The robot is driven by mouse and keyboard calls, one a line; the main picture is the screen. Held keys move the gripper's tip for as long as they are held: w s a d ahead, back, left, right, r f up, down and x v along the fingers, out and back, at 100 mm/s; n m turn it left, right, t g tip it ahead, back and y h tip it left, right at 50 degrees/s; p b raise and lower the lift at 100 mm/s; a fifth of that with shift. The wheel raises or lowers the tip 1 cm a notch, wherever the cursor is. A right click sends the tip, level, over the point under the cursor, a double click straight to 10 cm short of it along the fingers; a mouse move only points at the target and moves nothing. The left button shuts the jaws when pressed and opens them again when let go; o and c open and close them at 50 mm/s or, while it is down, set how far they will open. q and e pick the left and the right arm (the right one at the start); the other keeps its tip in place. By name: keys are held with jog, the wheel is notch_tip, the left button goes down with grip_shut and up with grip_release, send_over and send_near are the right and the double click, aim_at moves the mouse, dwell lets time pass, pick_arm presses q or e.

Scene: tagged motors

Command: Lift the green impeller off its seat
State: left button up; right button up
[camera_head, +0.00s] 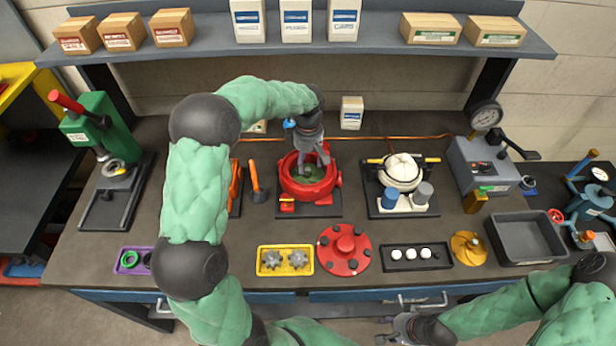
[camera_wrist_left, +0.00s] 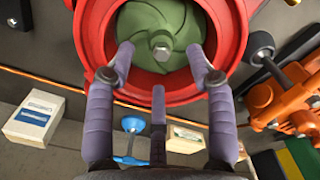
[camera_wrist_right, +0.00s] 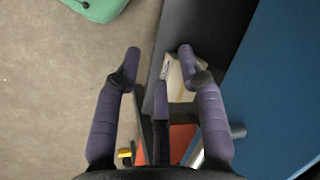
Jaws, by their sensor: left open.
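The green impeller (camera_head: 309,174) sits inside the red pump housing (camera_head: 289,187) at the middle of the bench. In the left wrist view the impeller (camera_wrist_left: 160,36) shows curved vanes and a metal hex nut at its centre, with the red housing (camera_wrist_left: 92,40) ringing it. My left gripper (camera_head: 313,158) points down into the housing from above. In the left wrist view its open fingers (camera_wrist_left: 162,62) lie over the impeller's near part, one either side of the nut; contact cannot be told. My right gripper (camera_head: 385,330) is open and empty off the bench's front edge; its fingers (camera_wrist_right: 158,55) are apart.
A red cover (camera_head: 344,249), a yellow tray with gears (camera_head: 285,272) and a black tray (camera_head: 415,267) lie in front. An orange tool (camera_wrist_left: 290,95) and a white pump (camera_head: 402,172) flank the housing. A shelf (camera_head: 380,44) spans behind.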

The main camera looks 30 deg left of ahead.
aim_at(307, 169)
pick_arm(q)
notch_tip(307, 169, down, 4)
jog(key=shift+s+a+f+b, duration=0.1)
jog(key=shift+a+f+b, duration=0.05)
jog(key=shift+f+b, duration=0.15)
jog(key=shift+r, duration=0.1)
grip_shut()
jog(key=shift+r, duration=0.1)
notch_tip(307, 169, up, 9)
jog(key=shift+r+p, duration=0.15)
jog(key=shift+p, duration=0.6)
notch_tip(307, 169, up, 4)
jog(key=shift+f+p, duration=0.15)
jog(key=shift+p, duration=1)
